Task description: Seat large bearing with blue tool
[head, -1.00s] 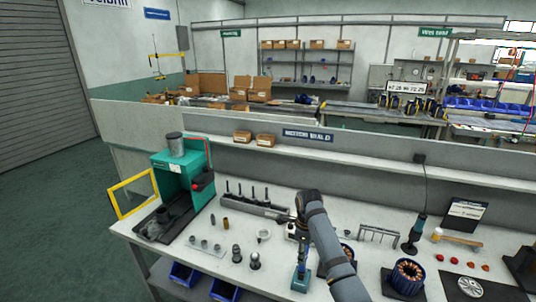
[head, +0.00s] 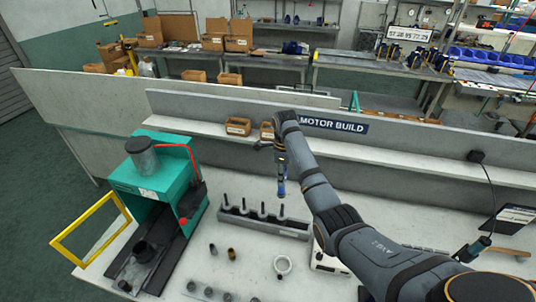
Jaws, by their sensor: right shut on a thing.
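My right gripper (head: 280,168) is shut on a slim blue tool (head: 281,188), which hangs point down. In the picture it sits just above the right end of a grey rack (head: 263,222) with several dark upright pins; I cannot tell the gap between them. No bearing can be told for sure; a pale ring-shaped part (head: 283,265) lies on the bench in front of the rack. The teal press (head: 160,180) stands at the left, with a dark cylindrical part (head: 143,251) on its dark base. My left gripper is not in view.
A yellow frame guard (head: 88,224) stands open left of the press. Small cylindrical parts (head: 231,254) stand between press and ring. A white box (head: 328,262) is right of the ring, partly behind my arm. Cardboard boxes (head: 238,127) sit on the back shelf.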

